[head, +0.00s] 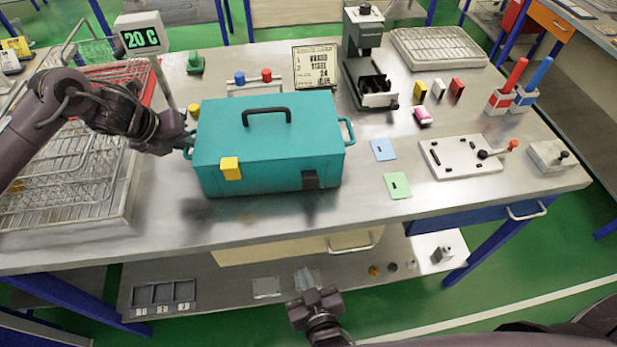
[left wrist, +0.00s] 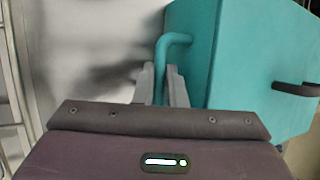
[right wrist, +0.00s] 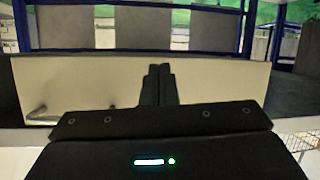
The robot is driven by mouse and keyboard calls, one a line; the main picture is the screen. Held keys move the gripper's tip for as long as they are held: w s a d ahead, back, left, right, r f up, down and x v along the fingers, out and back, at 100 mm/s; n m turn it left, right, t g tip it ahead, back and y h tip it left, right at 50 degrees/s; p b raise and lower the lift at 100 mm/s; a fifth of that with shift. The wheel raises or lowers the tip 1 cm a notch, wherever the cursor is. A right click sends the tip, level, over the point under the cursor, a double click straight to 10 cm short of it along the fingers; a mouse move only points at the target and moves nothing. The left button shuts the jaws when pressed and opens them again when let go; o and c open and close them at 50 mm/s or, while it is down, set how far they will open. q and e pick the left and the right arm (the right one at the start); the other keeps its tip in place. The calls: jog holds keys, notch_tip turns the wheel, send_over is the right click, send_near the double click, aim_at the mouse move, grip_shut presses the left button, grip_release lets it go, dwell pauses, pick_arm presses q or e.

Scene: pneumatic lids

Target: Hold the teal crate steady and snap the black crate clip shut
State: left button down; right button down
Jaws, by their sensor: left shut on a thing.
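The teal crate (head: 270,150) stands on the steel bench with its lid down and a dark handle (head: 266,115) on top. The black crate clip (head: 310,180) is on the right of its front face; I cannot tell whether it is latched. A yellow clip (head: 231,168) is on the left of that face. My left gripper (head: 188,143) is shut on the crate's left side handle, a teal bar (left wrist: 172,42) between its fingers in the left wrist view. My right gripper (head: 303,278) is shut and empty, in front of the bench and below its top; its fingers (right wrist: 158,85) are together.
A wire rack (head: 75,185) stands left of the crate. A blue card (head: 383,150), a green card (head: 397,186) and a white plate (head: 460,157) lie to the right. A grey press (head: 365,60) stands behind. The bench strip before the crate is clear.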

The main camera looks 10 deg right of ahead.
notch_tip(320, 180, up, 16)
jog(key=w+d+r+m+t+h, duration=0.1)
jog(key=d+m+t+h, duration=0.1)
jog(key=m+t, duration=0.1)
jog(key=shift+w+d+f, duration=0.1)
jog(key=shift+w+d, duration=0.05)
jog(key=shift+w, duration=1.25)
jog(key=shift+w+d+r, duration=0.1)
jog(key=shift+w+d, duration=0.1)
jog(key=shift+w, duration=1.15)
jog(key=shift+w+d+f, duration=0.1)
jog(key=shift+w+d, duration=0.05)
jog(key=shift+w, duration=1.25)
jog(key=shift+r, duration=0.9)
jog(key=shift+w+r, duration=0.15)
jog(key=shift+r, duration=0.45)
